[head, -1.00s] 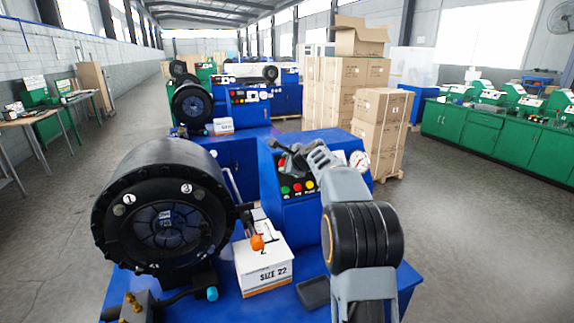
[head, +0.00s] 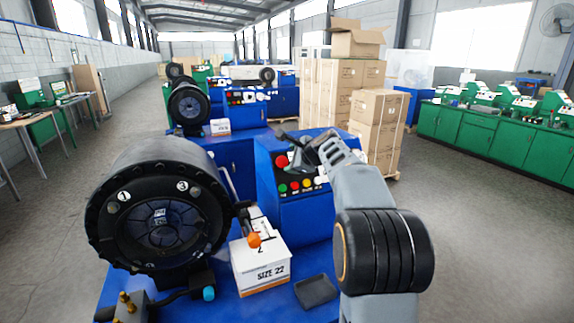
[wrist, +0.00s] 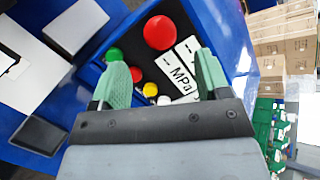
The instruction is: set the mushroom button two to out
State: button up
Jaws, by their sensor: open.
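A large red mushroom button (head: 281,160) sits on the sloped panel of the blue control box. It shows as a big red disc at the top centre of the wrist view (wrist: 160,33). No number shows on it, and I cannot tell how far out it stands. My gripper (wrist: 162,62) is open, with green-padded fingers spread and nothing between them. The red button lies ahead of the fingertips, between their lines. In the head view my gripper (head: 308,143) is just right of the red button, over the panel's upper part.
Small green (wrist: 113,54), red (wrist: 135,73), yellow (wrist: 150,89) and white (wrist: 164,100) buttons line the panel near my fingers, beside an MPa display label (wrist: 183,75). A SIZE 22 box (head: 260,265), a dark tray (head: 316,291) and the black crimper head (head: 160,215) stand nearby.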

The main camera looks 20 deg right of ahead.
jog(key=b+v, duration=0.1)
jog(key=v, duration=0.6)
jog(key=shift+s, duration=0.2)
jog(key=shift+r, duration=0.1)
jog(key=s+a+f+n+g, duration=0.1)
jog(key=s+f+n+g, duration=0.15)
jog(key=f+n, duration=0.2)
jog(key=s+a+f+n+g, duration=0.1)
jog(key=s+f+n+g, duration=0.1)
jog(key=s+f+n, duration=0.3)
jog(key=s+a+f+n+g, duration=0.1)
jog(key=s+a+f+n, duration=0.2)
jog(key=s, duration=0.3)
jog(key=s+a+f+n+g+h, duration=0.1)
jog(key=s+a+f+n, duration=0.3)
jog(key=s+a+n, duration=0.1)
jog(key=s+a+f+n+g+h, duration=0.1)
jog(key=s+a+f+n, duration=0.3)
jog(key=s, duration=0.4)
jog(key=shift+s+a+f+n, duration=0.2)
jog(key=shift+a+n, duration=0.25)
jog(key=shift+a, duration=0.7)
